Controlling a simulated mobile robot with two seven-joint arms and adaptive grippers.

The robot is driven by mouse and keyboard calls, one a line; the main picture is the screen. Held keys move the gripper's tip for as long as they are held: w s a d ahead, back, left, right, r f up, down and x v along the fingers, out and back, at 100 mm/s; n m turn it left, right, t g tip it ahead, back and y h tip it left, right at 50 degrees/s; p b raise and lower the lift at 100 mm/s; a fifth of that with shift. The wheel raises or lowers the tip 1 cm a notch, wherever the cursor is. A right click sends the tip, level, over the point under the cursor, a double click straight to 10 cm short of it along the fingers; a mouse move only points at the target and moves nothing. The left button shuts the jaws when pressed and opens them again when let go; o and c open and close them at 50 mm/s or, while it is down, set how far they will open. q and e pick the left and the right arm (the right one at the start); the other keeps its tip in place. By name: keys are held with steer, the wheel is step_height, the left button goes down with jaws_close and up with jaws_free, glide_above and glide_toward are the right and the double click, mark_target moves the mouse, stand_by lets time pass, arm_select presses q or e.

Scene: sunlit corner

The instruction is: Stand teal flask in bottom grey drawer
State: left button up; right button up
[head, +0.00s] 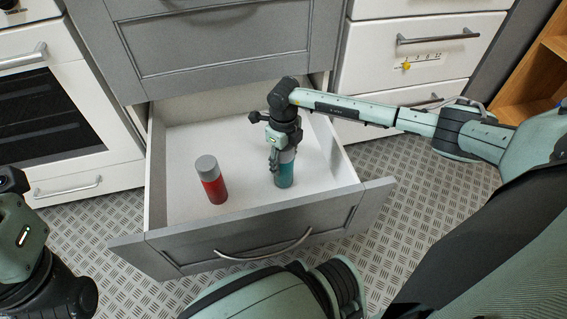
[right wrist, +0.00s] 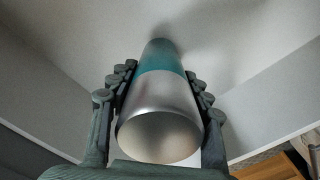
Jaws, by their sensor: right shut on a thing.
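The teal flask (head: 285,175) with a silver upper part is upright inside the open bottom grey drawer (head: 170,247), right of its middle. My right gripper (head: 283,152) comes from above and is shut on the flask's silver part. In the right wrist view the flask (right wrist: 160,100) lies between both fingers (right wrist: 160,97), with its teal end at or close to the drawer floor; I cannot tell if it touches. My left gripper is not clearly seen; only part of my left arm shows at the lower left.
A red flask with a grey cap (head: 212,182) stands in the drawer, left of the teal one. A closed grey drawer (head: 220,45) is above. A white oven (head: 45,110) is at left, white drawers (head: 405,65) at right. Drawer floor between the flasks is clear.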

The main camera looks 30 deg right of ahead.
steer(key=shift+f, duration=0.55)
steer(key=shift+r, duration=0.1)
steer(key=shift+f, duration=0.2)
steer(key=o, duration=1.4)
steer(key=shift+o, duration=0.2)
